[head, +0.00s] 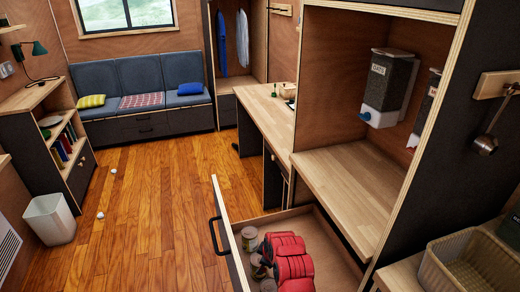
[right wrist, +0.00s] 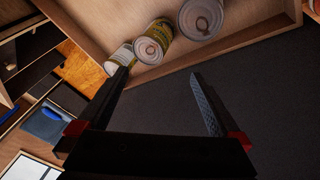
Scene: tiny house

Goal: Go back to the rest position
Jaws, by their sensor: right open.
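My right gripper (right wrist: 159,73) shows in the right wrist view with its two dark fingers spread apart and nothing between them. A dark flat panel fills much of the view behind the fingers. The left finger's tip overlaps the nearest can in the picture; I cannot tell whether they touch.
The cans also show in the wrist view (right wrist: 153,42). A counter (head: 345,180) stands above it. A white bin (head: 49,218) and small white balls lie left; the wooden floor (head: 150,235) is mostly clear.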

